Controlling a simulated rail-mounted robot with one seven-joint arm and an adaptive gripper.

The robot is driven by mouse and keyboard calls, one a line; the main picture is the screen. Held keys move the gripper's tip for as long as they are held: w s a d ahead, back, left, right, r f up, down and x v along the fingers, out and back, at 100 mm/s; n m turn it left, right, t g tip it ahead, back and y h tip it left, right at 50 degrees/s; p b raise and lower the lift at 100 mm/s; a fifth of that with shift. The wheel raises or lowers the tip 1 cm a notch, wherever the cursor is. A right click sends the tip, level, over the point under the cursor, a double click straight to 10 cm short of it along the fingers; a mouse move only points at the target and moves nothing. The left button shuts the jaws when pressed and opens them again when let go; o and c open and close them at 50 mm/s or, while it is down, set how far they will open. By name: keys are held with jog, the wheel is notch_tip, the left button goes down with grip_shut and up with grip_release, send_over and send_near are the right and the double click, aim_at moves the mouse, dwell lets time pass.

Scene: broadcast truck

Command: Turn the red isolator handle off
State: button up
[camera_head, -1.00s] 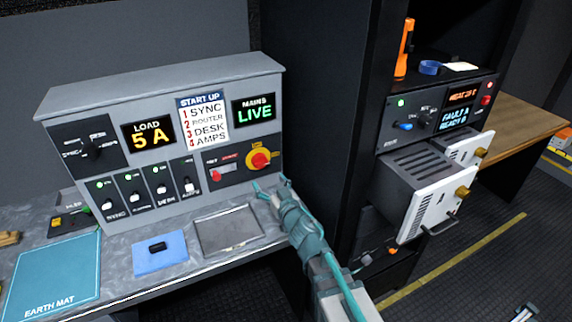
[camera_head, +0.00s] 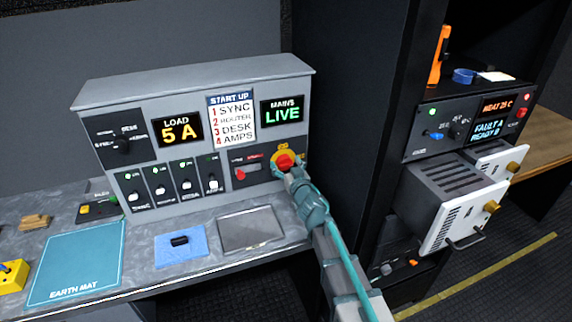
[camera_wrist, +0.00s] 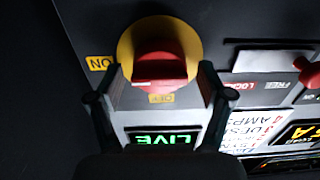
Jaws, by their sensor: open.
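The red isolator handle (camera_head: 284,161) sits on a yellow disc at the right end of the grey console's front. In the wrist view the red handle (camera_wrist: 159,70) is seen close up, its bar running sideways. A yellow ON label (camera_wrist: 101,63) is to its left and an OFF label (camera_wrist: 161,98) just below it. The mains display (camera_head: 282,111) reads LIVE. My gripper (camera_head: 290,170) is at the handle, hiding its lower part in the head view. In the wrist view my gripper (camera_wrist: 158,76) is open, with one finger on each side of the handle; contact cannot be told.
A smaller red switch (camera_head: 240,174) is left of the handle on the same panel. Several black switches line the console. A dark rack (camera_head: 350,110) stands close on the right, with white-fronted drawers (camera_head: 462,215) pulled out. A grey tray (camera_head: 250,229) lies on the bench below.

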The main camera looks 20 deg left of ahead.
jog(key=c, duration=1.1)
jog(key=shift+c, duration=0.2)
jog(key=shift+n, duration=0.3)
jog(key=n, duration=0.3)
jog(key=shift+a+n, duration=0.1)
jog(key=shift+n, duration=0.2)
jog(key=n, duration=0.4)
jog(key=shift+s+a+f+n, duration=0.1)
jog(key=shift+n, duration=0.2)
jog(key=n+b, duration=0.1)
jog(key=n, duration=0.3)
jog(key=shift+f+n, duration=0.15)
jog(key=shift+n, duration=0.15)
jog(key=shift+n+b, duration=0.8)
jog(key=shift+n, duration=1.4)
